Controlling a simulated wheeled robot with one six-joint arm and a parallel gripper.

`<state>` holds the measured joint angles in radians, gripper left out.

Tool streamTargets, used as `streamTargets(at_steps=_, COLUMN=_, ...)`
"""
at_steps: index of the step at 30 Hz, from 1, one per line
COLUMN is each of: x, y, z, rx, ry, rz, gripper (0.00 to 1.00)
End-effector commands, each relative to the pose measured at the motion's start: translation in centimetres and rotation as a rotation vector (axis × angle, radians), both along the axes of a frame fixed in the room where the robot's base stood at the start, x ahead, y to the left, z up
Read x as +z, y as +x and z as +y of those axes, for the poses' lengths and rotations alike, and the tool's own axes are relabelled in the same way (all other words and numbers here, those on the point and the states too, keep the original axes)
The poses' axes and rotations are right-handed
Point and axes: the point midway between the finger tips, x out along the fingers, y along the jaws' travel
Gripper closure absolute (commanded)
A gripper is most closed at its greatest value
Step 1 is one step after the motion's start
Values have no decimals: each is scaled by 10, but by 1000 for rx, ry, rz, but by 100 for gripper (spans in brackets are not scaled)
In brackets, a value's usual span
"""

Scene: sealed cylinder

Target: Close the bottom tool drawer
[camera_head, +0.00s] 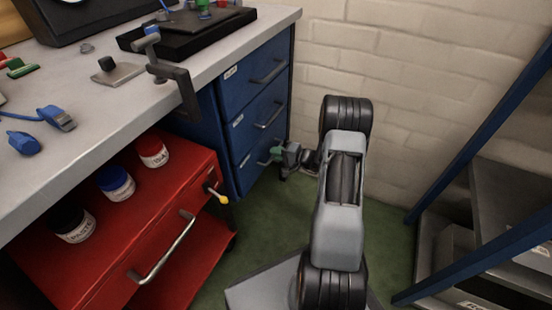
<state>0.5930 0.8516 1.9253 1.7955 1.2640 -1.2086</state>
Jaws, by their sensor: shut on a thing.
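The blue tool drawer unit stands under the right end of the workbench, with three drawer fronts stacked one above another. The bottom tool drawer (247,172) is at the lower part of the unit, and its front looks close to flush with the fronts above; a small gap cannot be ruled out. Its metal handle (264,162) shows only in part. My gripper (279,153) is at the right end of this handle, shut on it. The fingertips are small and partly hidden by the gripper body.
A red cart (170,206) with several lidded jars stands left of the drawers, a yellow-tipped tool at its corner. The grey workbench (110,100) carries a vise and tools. A blue-framed shelf (480,145) stands at right.

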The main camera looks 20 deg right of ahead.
Motion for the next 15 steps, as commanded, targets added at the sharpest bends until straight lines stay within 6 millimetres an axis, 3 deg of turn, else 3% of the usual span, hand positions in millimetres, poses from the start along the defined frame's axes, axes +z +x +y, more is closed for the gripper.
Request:
streamTargets(at_steps=5, x=2, y=3, z=4, rx=6, ry=1, rz=-4, gripper=100)
streamTargets(at_steps=6, x=2, y=3, z=4, rx=6, ry=1, rz=-4, gripper=87)
streamTargets(at_steps=13, x=2, y=2, z=1, rx=1, ry=0, rz=-3, gripper=65)
streamTargets(at_steps=15, x=2, y=2, z=1, rx=0, ry=0, rz=-4, gripper=63)
